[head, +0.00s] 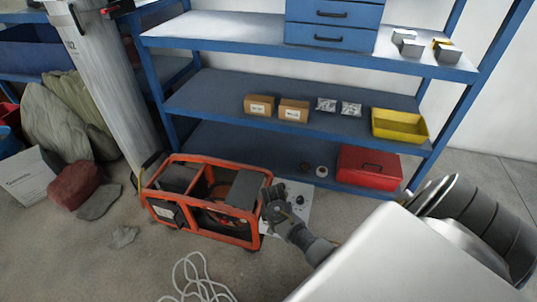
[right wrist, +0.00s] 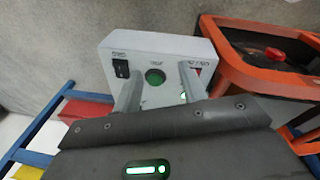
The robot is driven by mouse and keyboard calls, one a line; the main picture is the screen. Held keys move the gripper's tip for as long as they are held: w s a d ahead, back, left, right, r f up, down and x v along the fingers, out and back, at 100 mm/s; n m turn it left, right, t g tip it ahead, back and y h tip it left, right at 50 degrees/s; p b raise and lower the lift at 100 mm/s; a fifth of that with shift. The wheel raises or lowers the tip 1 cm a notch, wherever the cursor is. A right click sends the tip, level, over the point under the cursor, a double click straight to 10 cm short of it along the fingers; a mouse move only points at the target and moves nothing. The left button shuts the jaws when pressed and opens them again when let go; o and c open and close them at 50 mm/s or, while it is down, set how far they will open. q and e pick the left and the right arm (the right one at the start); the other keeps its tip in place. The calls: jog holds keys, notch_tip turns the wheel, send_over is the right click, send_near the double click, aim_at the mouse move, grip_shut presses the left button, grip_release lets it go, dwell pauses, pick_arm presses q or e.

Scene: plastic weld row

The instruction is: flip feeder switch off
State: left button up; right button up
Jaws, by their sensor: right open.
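A white control box (right wrist: 158,52) fills the upper middle of the right wrist view. On its face are a black rocker switch (right wrist: 121,68) at the left, under a small label, and a round green button (right wrist: 155,76) in the middle. A further control at the right is partly hidden by a finger. My right gripper (right wrist: 160,70) is open and empty, its two fingers in front of the face, either side of the green button. The rocker is just left of the left finger. In the head view my right gripper (head: 272,202) partly covers the box (head: 299,207). My left gripper is out of view.
An orange-framed machine (head: 205,228) stands beside the box. Behind is a blue shelf unit (head: 215,92) with cartons (head: 293,111), a yellow bin (head: 400,125) and a red toolbox (head: 367,168). A white cable (head: 196,278) lies on the floor in front.

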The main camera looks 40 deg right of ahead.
jog(key=w+r+m+y+b, duration=0.1)
jog(key=w+r+m+y, duration=0.1)
jog(key=w+r+m, duration=0.35)
jog(key=f+n+b, duration=0.1)
jog(key=f+b, duration=0.1)
jog(key=f, duration=0.2)
jog(key=f+n+b, duration=0.1)
jog(key=f+b, duration=0.1)
jog(key=f, duration=0.2)
jog(key=shift+w+a+f, duration=0.15)
jog(key=shift+a+f, duration=0.05)
jog(key=shift+f, duration=0.05)
pick_arm(q)
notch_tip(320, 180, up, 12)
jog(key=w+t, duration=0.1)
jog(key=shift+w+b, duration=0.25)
jog(key=shift+b, duration=0.15)
pick_arm(e)
jog(key=shift+f, duration=0.55)
